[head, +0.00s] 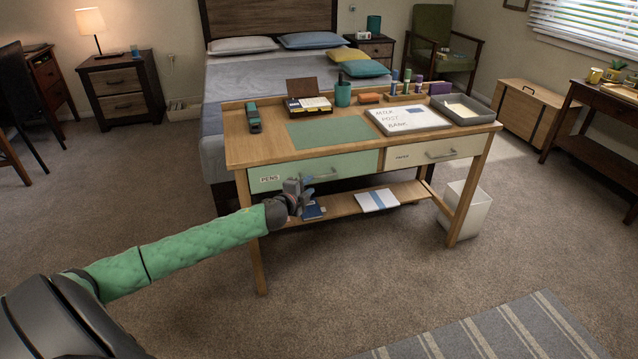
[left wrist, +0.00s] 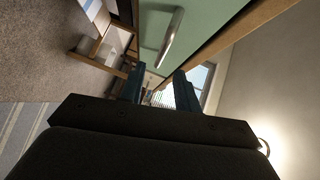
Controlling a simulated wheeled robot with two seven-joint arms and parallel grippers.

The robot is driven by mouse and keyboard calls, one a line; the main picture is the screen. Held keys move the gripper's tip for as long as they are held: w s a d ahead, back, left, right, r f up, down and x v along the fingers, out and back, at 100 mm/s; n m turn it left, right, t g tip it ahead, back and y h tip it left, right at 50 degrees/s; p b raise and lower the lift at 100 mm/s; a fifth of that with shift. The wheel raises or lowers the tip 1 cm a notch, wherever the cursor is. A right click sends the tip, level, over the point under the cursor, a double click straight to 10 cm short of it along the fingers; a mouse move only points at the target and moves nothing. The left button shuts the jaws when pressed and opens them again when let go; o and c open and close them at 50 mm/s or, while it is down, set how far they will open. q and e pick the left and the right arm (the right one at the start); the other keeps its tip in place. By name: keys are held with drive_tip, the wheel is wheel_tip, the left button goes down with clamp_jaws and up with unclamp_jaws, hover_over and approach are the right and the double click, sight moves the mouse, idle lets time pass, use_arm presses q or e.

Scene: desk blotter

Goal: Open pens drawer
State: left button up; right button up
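The pens drawer (head: 345,166) is the green drawer front labelled PENS, on the left of the wooden desk (head: 235,155). It looks shut, flush with the desk front. Its metal bar handle (head: 321,176) is partly hidden behind my left gripper. My left gripper (head: 301,186) is in front of the drawer, just left of the handle. In the left wrist view the two fingers of my left gripper (left wrist: 160,88) are apart with nothing between them, and the handle (left wrist: 171,38) lies beyond the fingertips, apart from them. My right gripper is not in view.
The paper drawer (head: 460,149) is shut on the right. A lower shelf (head: 340,206) holds a white and blue stack (head: 377,200). A white bin (head: 467,210) stands under the desk's right end. The carpet in front is clear, with a striped rug (head: 500,335).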

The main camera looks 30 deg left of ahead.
sight(319, 177)
use_arm(q)
drive_tip(key=shift+w+a, duration=0.2)
drive_tip(key=shift+w, duration=0.65)
drive_tip(key=shift+w+a+f, duration=0.1)
drive_tip(key=shift+w+f, duration=0.05)
drive_tip(key=shift+w, duration=0.85)
drive_tip(key=shift+w+a+f, duration=0.1)
drive_tip(key=shift+w+f, duration=0.1)
drive_tip(key=shift+w, duration=0.75)
drive_tip(key=shift+w+f, duration=0.15)
drive_tip(key=shift+w, duration=0.85)
clamp_jaws()
